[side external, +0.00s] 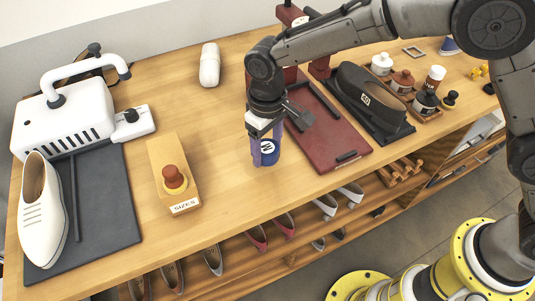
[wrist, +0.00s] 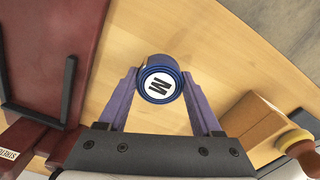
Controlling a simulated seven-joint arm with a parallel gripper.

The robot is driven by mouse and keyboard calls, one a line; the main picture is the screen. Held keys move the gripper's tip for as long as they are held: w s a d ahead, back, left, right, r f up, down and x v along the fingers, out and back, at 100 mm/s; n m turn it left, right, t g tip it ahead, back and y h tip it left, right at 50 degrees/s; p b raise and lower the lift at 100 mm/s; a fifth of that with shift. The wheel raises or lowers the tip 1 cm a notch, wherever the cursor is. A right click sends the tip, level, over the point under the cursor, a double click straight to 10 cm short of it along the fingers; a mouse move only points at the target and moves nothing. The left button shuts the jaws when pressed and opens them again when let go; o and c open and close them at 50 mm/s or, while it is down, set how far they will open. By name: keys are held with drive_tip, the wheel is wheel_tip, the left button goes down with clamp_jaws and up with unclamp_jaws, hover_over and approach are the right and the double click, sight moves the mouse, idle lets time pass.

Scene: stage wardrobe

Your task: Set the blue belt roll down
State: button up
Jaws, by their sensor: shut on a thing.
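The blue belt roll (side external: 269,156), with a white label marked M, is between the purple fingers of my gripper (side external: 264,146). In the wrist view the roll (wrist: 147,89) sits at the fingertips with a finger on each side, its label facing the camera. My gripper is shut on it. The roll is over the bare wooden tabletop (side external: 216,160), very low. I cannot tell whether its underside touches the wood.
A dark red board (side external: 328,145) lies close to the right of the roll. A wooden block marked SIZES (side external: 168,157), topped by a knob, stands to the left. The table's front edge is near. Bare wood lies between the block and roll.

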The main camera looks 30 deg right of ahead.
sight(267, 157)
drive_tip(key=shift+f, duration=1.45)
drive_tip(key=shift+f, duration=0.15)
drive_tip(key=o, duration=1.4)
drive_tip(key=shift+o, duration=0.2)
wheel_tip(267, 157, up, 12)
drive_tip(key=shift+f, duration=0.15)
drive_tip(key=shift+r, duration=0.35)
